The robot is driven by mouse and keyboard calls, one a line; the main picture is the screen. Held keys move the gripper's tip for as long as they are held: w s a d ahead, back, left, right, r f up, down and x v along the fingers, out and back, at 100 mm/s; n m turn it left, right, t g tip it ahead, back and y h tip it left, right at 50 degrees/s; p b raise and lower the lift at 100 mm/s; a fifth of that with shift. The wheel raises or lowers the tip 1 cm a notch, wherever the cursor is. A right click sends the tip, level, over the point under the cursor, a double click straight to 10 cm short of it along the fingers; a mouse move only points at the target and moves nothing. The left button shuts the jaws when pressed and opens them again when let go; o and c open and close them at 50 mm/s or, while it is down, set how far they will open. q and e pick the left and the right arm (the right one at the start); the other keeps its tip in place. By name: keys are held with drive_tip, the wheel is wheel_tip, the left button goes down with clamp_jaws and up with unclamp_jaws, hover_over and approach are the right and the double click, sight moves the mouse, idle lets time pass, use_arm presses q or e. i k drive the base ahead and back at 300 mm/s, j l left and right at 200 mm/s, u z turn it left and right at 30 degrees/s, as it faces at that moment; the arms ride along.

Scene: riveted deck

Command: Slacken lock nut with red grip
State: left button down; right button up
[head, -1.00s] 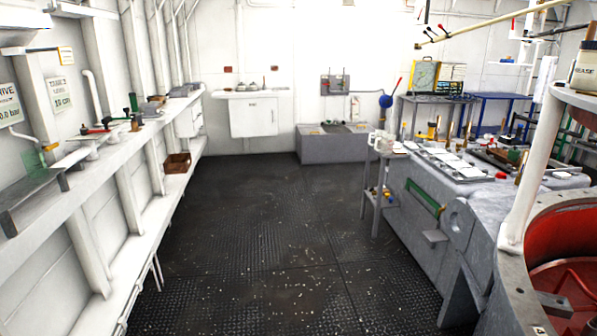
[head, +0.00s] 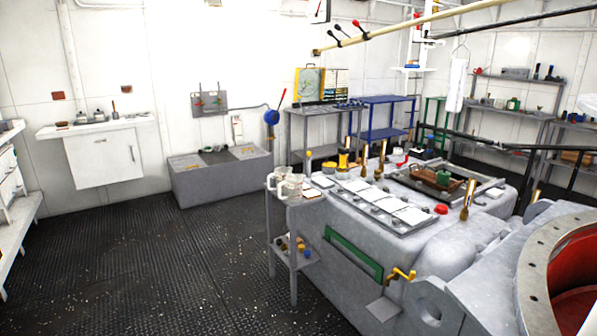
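Neither of my grippers is in view. I cannot make out a lock nut for certain at this distance. A grey machine block (head: 452,255) fills the right middle of the head view, with several white plates and brass posts on top. A small red item (head: 402,161) lies at its back, too small to identify. A red cap (head: 441,209) sits on its top. A yellow crank handle (head: 403,274) sticks out at its front lower side.
A small stand (head: 292,262) with glass jugs (head: 288,186) adjoins the block on its left. A grey trough (head: 221,178) and a white cabinet (head: 104,156) line the back wall. A large ring housing (head: 536,285) blocks the lower right.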

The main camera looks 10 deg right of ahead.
sight(356, 22)
drive_tip(key=i+z, duration=0.45)
drive_tip(key=i+j+z, duration=0.25)
drive_tip(key=z, duration=0.15)
drive_tip(key=i+j+z, duration=1)
drive_tip(key=j, duration=0.15)
drive_tip(key=j+z, duration=0.15)
drive_tip(key=i+j, duration=0.05)
drive_tip(key=j, duration=0.05)
